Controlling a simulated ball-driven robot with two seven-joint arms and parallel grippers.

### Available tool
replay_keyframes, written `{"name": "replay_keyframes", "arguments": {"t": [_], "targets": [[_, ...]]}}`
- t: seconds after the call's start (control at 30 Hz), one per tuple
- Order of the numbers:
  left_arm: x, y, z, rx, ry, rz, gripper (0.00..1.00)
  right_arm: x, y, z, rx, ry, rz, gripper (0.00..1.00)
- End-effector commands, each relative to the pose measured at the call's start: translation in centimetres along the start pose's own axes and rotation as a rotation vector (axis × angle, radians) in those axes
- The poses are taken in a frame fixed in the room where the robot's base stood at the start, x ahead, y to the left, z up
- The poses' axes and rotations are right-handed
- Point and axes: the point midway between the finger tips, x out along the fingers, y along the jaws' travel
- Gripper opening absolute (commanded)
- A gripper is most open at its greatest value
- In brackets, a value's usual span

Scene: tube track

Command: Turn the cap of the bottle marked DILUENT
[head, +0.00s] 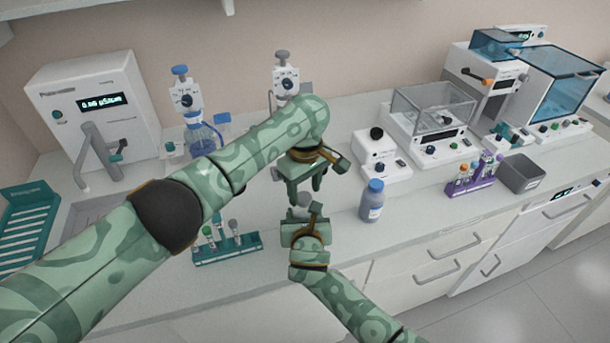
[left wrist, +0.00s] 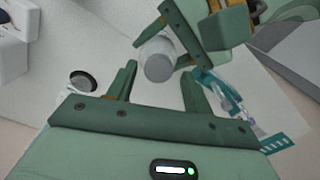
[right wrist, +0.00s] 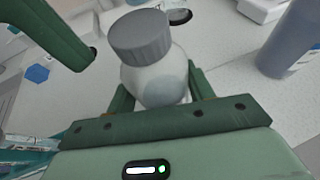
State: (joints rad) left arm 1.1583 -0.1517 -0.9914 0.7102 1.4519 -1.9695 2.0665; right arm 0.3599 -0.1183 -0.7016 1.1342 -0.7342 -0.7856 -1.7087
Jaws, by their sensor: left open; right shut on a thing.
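A white translucent bottle with a ribbed grey cap (right wrist: 138,38) stands upright between the fingers of my right gripper (right wrist: 160,92), which is shut on its body. No label wording is readable. In the left wrist view the grey cap (left wrist: 159,68) lies between the fingertips of my left gripper (left wrist: 160,80). My left gripper is open, pointing down, above the cap and apart from it. In the head view the left gripper (head: 304,194) hides most of the bottle. A second bottle, grey-blue with a blue cap (head: 376,185), stands on the counter to the right.
A green rack (head: 228,250) with tubes stands on the counter at left. A purple tube rack (head: 470,184) and a grey bin (head: 521,174) stand at right. Dispensers and instruments line the back. The counter (head: 420,205) right of the blue-capped bottle is clear.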

Motion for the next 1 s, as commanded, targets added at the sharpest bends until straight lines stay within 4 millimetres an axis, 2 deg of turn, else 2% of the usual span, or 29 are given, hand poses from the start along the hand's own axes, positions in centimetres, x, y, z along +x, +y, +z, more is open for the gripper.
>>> {"name": "replay_keyframes", "arguments": {"t": [0.2, 0.57, 0.73, 0.93, 1.0], "targets": [[2.3, 0.0, 0.1, 0.000, -0.001, 0.000, 0.51, 0.0, 0.0, 0.1, 0.000, -0.002, 0.000, 0.00], [2.8, 0.0, 0.0, 0.001, 0.000, 0.002, 0.51, 0.0, 0.0, 0.1, 0.000, -0.002, 0.001, 0.00], [2.8, 0.0, 0.0, 0.001, 0.000, 0.001, 0.07, 0.0, 0.0, 0.1, 0.000, -0.002, 0.000, 0.00], [2.8, 0.0, 0.0, 0.013, 0.000, 0.000, 0.06, 0.0, 0.0, 0.2, 0.000, -0.003, 0.000, 0.00], [2.8, -0.1, 0.0, 0.076, 0.000, -0.001, 0.06, 0.0, 0.0, 0.2, 0.000, -0.003, 0.000, 0.00]]}}
